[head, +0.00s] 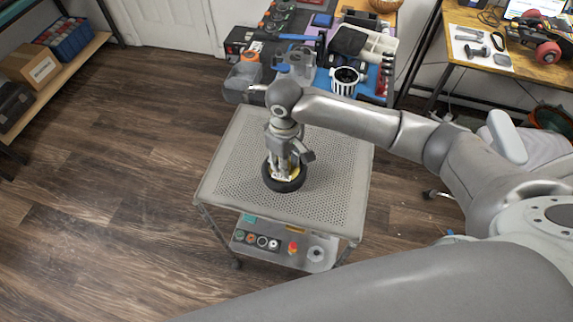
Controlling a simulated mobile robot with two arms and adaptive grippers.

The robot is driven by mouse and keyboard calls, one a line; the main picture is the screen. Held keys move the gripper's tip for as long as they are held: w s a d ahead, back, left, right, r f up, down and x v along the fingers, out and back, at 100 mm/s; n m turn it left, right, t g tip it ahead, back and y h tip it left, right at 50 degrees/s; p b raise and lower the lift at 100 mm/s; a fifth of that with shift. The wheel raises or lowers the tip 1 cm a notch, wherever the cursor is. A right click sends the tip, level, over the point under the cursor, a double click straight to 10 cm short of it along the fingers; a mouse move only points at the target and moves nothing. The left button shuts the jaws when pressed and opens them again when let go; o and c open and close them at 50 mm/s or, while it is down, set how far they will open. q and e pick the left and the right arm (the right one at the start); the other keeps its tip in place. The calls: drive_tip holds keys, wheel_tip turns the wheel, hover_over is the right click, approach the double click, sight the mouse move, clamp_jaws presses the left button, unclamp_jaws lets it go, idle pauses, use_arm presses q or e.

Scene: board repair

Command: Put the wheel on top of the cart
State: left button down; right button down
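The wheel (284,184), a black tyre with a yellow hub, is in the head view at the middle of the cart's grey perforated top (233,185). It lies flat and appears to rest on the top. My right gripper (285,174) points straight down over the wheel, with its fingertips at the hub. I cannot tell whether the fingers grip the hub, are apart, or just touch it. The gripper and wrist hide part of the hub. My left gripper is not in view.
A wooden desk (470,66) is at right, a shelf (62,72) at left. The floor at left is clear.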

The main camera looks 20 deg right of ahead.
drive_tip(key=shift+w+d+f, duration=0.15)
drive_tip(key=shift+f, duration=0.1)
wheel_tip(320, 180, down, 3)
drive_tip(key=shift+w+d+r+p, duration=0.1)
drive_tip(key=shift+w+d+p, duration=0.05)
drive_tip(key=shift+p, duration=0.25)
drive_tip(key=shift+f, duration=0.35)
drive_tip(key=shift+f, duration=0.1)
drive_tip(key=c, duration=1.1)
unclamp_jaws()
drive_tip(key=shift+c, duration=0.2)
wheel_tip(320, 180, up, 12)
drive_tip(key=shift+r+b, duration=0.15)
drive_tip(key=shift+b, duration=0.4)
